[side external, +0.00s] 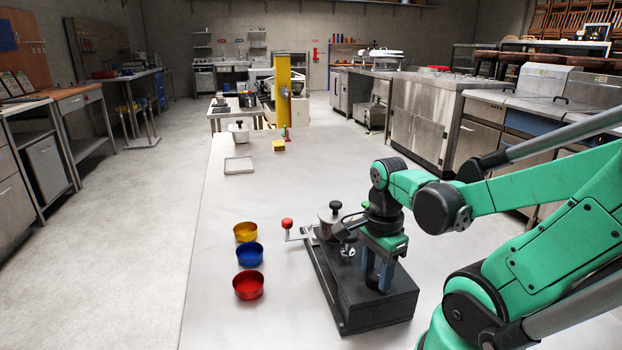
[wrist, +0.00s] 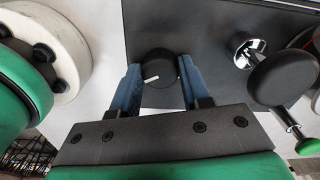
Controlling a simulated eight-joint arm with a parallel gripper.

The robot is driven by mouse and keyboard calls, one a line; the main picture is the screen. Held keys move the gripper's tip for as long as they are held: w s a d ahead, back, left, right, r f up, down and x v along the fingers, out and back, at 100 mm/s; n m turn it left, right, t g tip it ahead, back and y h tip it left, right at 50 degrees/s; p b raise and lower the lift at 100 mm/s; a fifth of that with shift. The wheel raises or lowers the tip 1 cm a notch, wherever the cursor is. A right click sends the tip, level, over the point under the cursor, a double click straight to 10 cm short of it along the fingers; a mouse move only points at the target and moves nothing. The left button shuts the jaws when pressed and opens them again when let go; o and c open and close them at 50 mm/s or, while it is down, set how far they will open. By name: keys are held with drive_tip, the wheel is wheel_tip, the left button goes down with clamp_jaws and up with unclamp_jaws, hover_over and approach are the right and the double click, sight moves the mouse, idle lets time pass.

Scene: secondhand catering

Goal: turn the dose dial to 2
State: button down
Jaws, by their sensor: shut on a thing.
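The dose dial (wrist: 158,66) is a round black knob with a white pointer mark, on a dark panel in the wrist view. The mark points to the left and slightly down in that picture. My gripper (wrist: 159,78) has its two blue fingers on either side of the dial and is shut on it. In the side view my gripper (side external: 378,272) reaches down to the black base (side external: 365,300) of the machine, and the dial is hidden there. I cannot see any numbers around the dial.
A red-knobbed lever (side external: 287,224) and a metal canister with a black knob (side external: 330,218) are on the machine. Yellow (side external: 246,232), blue (side external: 250,254) and red (side external: 248,285) bowls stand left of it.

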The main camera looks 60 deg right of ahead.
sight(376, 274)
drive_tip(key=shift+c, duration=2.1)
unclamp_jaws()
drive_tip(key=shift+r, duration=2.8)
